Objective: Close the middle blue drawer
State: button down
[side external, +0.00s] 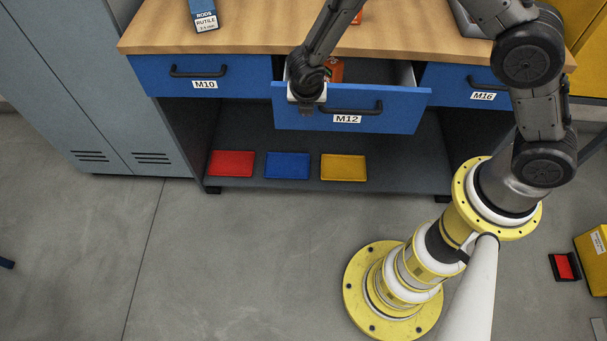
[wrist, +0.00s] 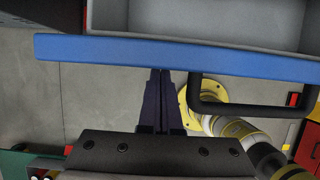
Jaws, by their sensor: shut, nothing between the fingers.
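The middle blue drawer (side external: 400,107), labelled M12, stands pulled out from the bench, with its grey inside showing. Its black handle (side external: 365,110) is on the front. My gripper (side external: 306,108) is at the left part of the drawer front, left of the handle. In the wrist view my gripper's dark fingers (wrist: 160,78) are together and empty, with their tips at the blue drawer front (wrist: 100,52). The handle (wrist: 250,113) is to their right and not held. I cannot tell whether the fingertips touch the front.
An orange item (side external: 336,70) is in the drawer. Blue drawers M10 (side external: 240,73) and M16 (side external: 450,88) on either side are shut. Red (side external: 232,163), blue (side external: 288,165) and yellow (side external: 343,167) trays lie on the lower shelf. The floor in front is clear at left.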

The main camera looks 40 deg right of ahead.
jog(key=w+d, duration=0.8)
jog(key=shift+w+d, duration=0.15)
